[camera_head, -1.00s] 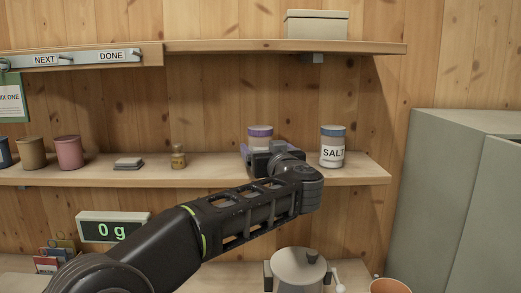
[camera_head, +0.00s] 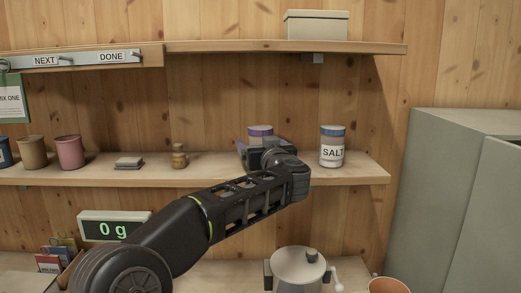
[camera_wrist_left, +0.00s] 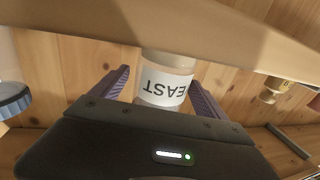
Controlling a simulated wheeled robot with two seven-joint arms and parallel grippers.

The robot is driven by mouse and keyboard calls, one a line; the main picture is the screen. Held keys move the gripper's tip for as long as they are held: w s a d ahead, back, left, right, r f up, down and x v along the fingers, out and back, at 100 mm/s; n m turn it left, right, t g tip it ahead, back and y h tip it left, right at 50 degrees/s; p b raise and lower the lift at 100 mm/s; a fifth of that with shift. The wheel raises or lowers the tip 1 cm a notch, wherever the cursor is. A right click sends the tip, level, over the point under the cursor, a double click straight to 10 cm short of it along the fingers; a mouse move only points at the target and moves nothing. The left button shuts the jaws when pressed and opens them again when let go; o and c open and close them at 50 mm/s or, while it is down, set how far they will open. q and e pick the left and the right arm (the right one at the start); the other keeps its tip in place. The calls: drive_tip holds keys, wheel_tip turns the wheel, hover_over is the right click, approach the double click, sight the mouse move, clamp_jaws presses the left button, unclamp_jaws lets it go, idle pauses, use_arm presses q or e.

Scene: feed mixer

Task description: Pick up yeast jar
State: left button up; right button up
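The yeast jar (camera_head: 260,131) stands upright on the middle shelf, its purple lid showing above my left gripper (camera_head: 260,152), which hides most of its body in the head view. In the left wrist view the jar (camera_wrist_left: 165,82) appears upside down, with "EAST" readable on its white label. My left gripper (camera_wrist_left: 160,85) is open, with one purple finger on each side of the jar. A gap shows at the left finger; the right finger overlaps the jar's edge, and I cannot tell whether it touches. My right gripper is not in view.
The salt jar (camera_head: 332,146) stands right of the yeast jar on the same shelf (camera_head: 216,174). A small wooden-coloured bottle (camera_head: 179,156) and grey flat pieces (camera_head: 129,162) are to the left. The upper shelf (camera_head: 240,47) overhangs. A lidded pot (camera_head: 299,269) stands below.

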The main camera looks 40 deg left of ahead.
use_arm(q)
drive_tip(key=c, duration=1.4)
drive_tip(key=shift+c, duration=0.2)
drive_tip(key=shift+r, duration=0.1)
wheel_tip(320, 180, up, 10)
drive_tip(key=shift+f+p, duration=0.1)
drive_tip(key=shift+p, duration=1)
